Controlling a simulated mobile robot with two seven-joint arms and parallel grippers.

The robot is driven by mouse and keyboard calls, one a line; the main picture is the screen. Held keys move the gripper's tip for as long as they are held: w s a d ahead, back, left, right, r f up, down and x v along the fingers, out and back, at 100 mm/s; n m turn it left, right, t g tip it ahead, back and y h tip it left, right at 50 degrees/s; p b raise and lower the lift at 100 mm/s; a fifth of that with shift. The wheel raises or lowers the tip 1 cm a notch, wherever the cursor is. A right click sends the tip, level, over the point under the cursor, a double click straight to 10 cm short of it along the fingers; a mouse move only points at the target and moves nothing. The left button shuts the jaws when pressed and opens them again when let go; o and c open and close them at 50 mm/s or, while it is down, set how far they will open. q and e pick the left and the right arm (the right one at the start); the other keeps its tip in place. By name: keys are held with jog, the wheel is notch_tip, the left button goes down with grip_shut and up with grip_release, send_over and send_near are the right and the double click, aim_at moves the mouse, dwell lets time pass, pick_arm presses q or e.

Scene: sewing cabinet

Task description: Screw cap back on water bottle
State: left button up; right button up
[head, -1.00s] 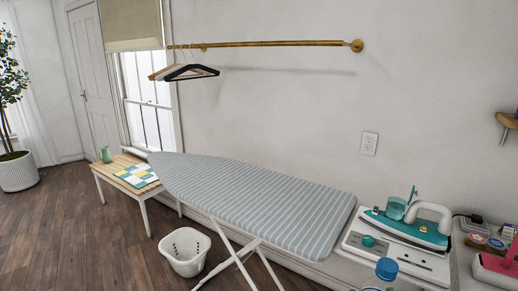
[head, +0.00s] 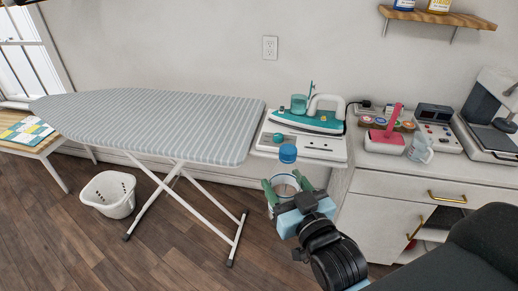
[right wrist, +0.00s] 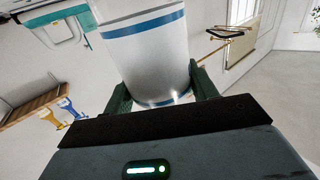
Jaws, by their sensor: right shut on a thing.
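The water bottle (head: 285,190) stands out in front of the iron's end of the board, between the green fingers of my right gripper (head: 287,186). In the right wrist view the bottle (right wrist: 148,60) is a white cylinder with blue bands, a finger on either side; the right gripper (right wrist: 160,88) is shut on it. The blue cap (head: 288,153) shows just above the bottle in the head view. I cannot tell whether it is seated on the neck or tight. The cap is out of the right wrist view. My left gripper is not in view.
A striped ironing board (head: 150,120) stands to the left. A teal iron (head: 308,118) rests on its white tray (head: 325,147) behind the bottle. A white cabinet (head: 380,215) stands to the right, with a pink item (head: 386,132) on top. A white basket (head: 108,194) is on the floor.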

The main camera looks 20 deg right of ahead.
jog(key=w+a+f+n+g+y, duration=0.1)
jog(key=a+f+n+g+y, duration=0.1)
jog(key=a+n+y, duration=0.2)
jog(key=w+a+f+n+g+y, duration=0.1)
jog(key=a+n+g+y, duration=0.1)
jog(key=a+y, duration=0.5)
jog(key=a+n, duration=0.1)
jog(key=a, duration=0.3)
jog(key=shift+a+f+n, duration=0.25)
jog(key=shift+f+n, duration=0.15)
